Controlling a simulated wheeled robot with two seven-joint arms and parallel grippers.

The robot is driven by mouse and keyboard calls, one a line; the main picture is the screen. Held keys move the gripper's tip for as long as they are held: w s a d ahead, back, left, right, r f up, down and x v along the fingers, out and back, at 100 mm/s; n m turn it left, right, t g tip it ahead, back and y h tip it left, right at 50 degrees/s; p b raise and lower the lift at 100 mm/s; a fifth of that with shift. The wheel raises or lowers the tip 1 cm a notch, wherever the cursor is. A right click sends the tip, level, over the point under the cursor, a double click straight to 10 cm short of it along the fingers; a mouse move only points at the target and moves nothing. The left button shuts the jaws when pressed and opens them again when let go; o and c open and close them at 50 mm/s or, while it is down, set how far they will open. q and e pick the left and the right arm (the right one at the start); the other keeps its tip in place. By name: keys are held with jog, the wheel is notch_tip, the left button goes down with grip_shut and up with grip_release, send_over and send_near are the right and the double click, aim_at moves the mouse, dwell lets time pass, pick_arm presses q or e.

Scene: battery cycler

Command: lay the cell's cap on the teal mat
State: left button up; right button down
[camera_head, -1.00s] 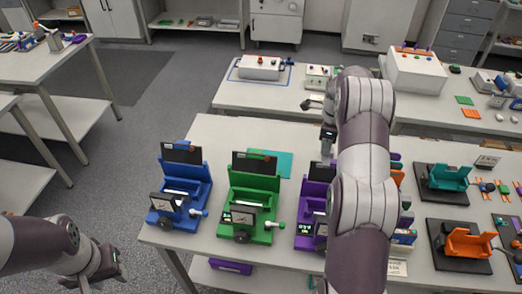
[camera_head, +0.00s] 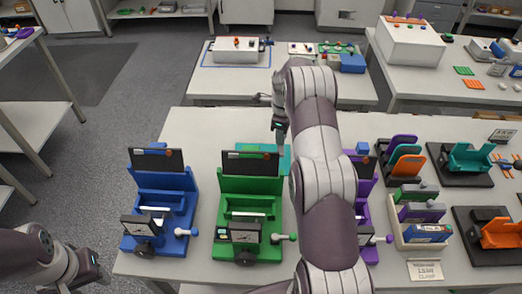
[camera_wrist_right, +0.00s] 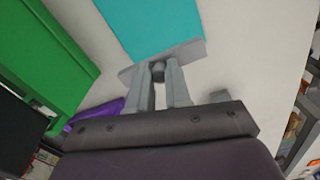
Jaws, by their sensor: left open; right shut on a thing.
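The teal mat (camera_head: 287,162) lies on the table behind the green device, partly hidden by it and by my right arm. It fills the top of the right wrist view (camera_wrist_right: 158,22). My right gripper (camera_head: 280,134) is beside the mat's far edge in the head picture. In the right wrist view, its fingers (camera_wrist_right: 160,76) are shut on a small grey rounded piece, seemingly the cell's cap (camera_wrist_right: 159,72). A light grey bar crosses the fingertips; I cannot tell whether it belongs to them. Height above the mat is unclear. My left gripper (camera_head: 90,267) is open and empty, left of the table.
A blue device (camera_head: 163,205), the green device (camera_head: 250,212) and a purple device (camera_head: 366,195) line the table's front. A rack (camera_head: 425,232) and teal (camera_head: 470,158) and orange (camera_head: 500,232) holders stand right.

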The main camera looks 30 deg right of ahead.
jog(key=w+a+f, duration=0.1)
jog(key=w+a+f+p, duration=0.1)
jog(key=a, duration=0.1)
jog(key=w+a+f, duration=0.1)
jog(key=a, duration=0.1)
jog(key=shift+w+f+p, duration=0.2)
jog(key=shift+w+p, duration=0.05)
jog(key=shift+p, duration=0.1)
notch_tip(320, 180, down, 4)
jog(key=shift+r+p, duration=0.1)
jog(key=shift+p, duration=0.85)
jog(key=shift+f, duration=0.2)
jog(key=shift+f+b, duration=0.15)
jog(key=shift+b, duration=0.15)
pick_arm(q)
notch_tip(320, 180, up, 4)
jog(key=shift+f, duration=0.1)
pick_arm(e)
jog(key=c, duration=1.1)
grip_release()
jog(key=shift+o, duration=0.2)
